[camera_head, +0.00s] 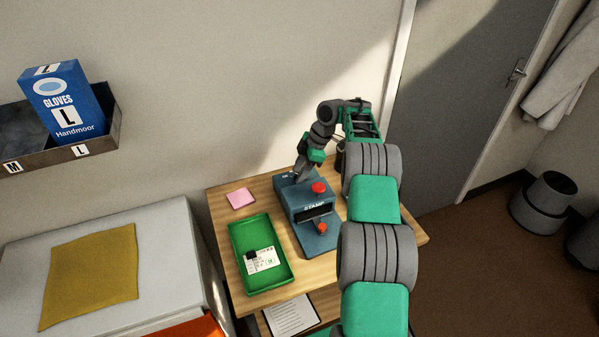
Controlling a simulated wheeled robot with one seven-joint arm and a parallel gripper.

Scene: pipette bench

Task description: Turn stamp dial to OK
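The blue stamp machine (312,213) stands on the wooden table, with "STAMP" lettering on its front. It has a red knob (319,187) on top and a second red part (322,228) low at the front. My arm reaches over the table from the right, and my gripper (299,176) points down at the back left of the stamp machine's top. It is at or very close to that surface; I cannot tell whether it touches. Its fingers are too small and dark to show whether they are open. No dial or OK mark is readable; the gripper may cover it.
A green tray (281,279) holding a white printed card (263,260) lies left of the stamp machine. A pink note pad (240,198) lies behind the tray. A dark cup-like object (340,153) stands at the back right, partly behind my arm. The wall is close behind the table.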

